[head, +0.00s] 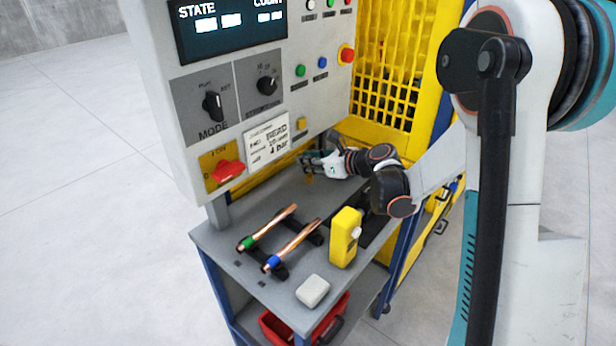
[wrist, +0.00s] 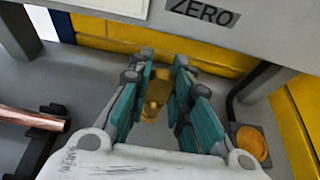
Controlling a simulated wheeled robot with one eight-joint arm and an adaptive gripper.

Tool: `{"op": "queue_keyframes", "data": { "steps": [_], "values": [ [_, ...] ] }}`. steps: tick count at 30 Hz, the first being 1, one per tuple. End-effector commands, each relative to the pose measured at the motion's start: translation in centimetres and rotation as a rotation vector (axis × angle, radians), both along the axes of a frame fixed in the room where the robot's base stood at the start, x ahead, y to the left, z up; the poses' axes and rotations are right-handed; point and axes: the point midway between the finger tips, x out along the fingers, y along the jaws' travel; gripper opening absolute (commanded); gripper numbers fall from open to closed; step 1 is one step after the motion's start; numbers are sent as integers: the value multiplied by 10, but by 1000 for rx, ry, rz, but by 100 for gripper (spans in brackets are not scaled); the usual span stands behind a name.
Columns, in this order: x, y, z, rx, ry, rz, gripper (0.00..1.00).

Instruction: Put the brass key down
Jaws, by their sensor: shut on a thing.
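The brass key (wrist: 155,92) is between the teal fingers of my gripper (wrist: 164,72) in the wrist view. In the head view my gripper (head: 312,160) is over the back of the grey table (head: 222,243), below the control panel. A small bit of the key (head: 309,178) shows under the fingertips there. My gripper is shut on the key. Much of the key is hidden by the fingers, and I cannot tell whether it touches the table.
Copper tubes with a green end (head: 268,228) and a blue end (head: 292,246) lie on black holders. A yellow device (head: 344,238) and a white block (head: 312,291) stand toward the front. The control panel (head: 185,130) overhangs the back. A round yellow piece (wrist: 252,146) is right of my gripper.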

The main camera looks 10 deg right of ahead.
Motion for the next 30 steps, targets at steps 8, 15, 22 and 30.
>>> {"op": "queue_keyframes", "data": {
  "steps": [8, 15, 22, 30],
  "values": [
    [0, 0, -42, 0, 0, 0, 0],
    [3, 2, -45, 0, 0, 0, 0],
    [3, 2, -49, 0, 0, 0, 0],
    [3, 2, -48, 0, 0, 0, 39]
  ]
}}
